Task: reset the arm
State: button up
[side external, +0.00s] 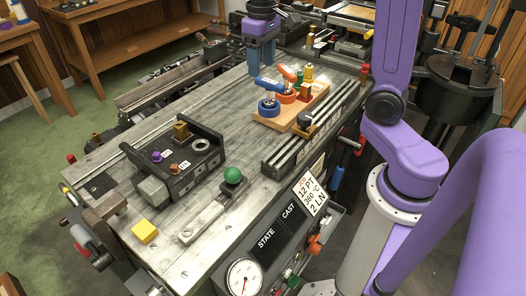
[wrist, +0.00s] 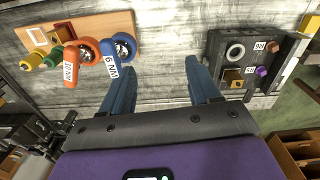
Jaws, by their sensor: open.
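My gripper (side external: 262,60) is at the far end of the worktable in the side view, its blue fingers pointing down. In the wrist view my gripper (wrist: 160,78) has its two blue fingers spread apart with nothing between them, only bare grey tabletop below. The wooden board (wrist: 110,22) with an orange-ringed tool (wrist: 82,52) and a blue-ringed tool (wrist: 120,46) lies to the left of the fingers there. A dark block (wrist: 222,42) with brass and purple knobs lies to their right. The fingers look clear of both.
In the side view, the dark block (side external: 180,165), a green-knobbed lever (side external: 232,175) and a yellow block (side external: 144,231) stand on the near part of the metal table (side external: 100,160). A labelled panel with a dial (side external: 243,278) is at the front edge. Bare tabletop lies between block and board.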

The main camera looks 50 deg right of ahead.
jog(key=s+a+f+n, duration=0.3)
jog(key=s+a+n, duration=0.2)
jog(key=s+a, duration=0.4)
jog(key=s+f+n, duration=0.2)
jog(key=s+n, duration=0.1)
jog(key=s, duration=0.5)
jog(key=s+f+n, duration=0.1)
jog(key=s+n, duration=0.2)
jog(key=s, duration=0.5)
jog(key=shift+f, duration=0.35)
jog(key=shift+w, duration=0.1)
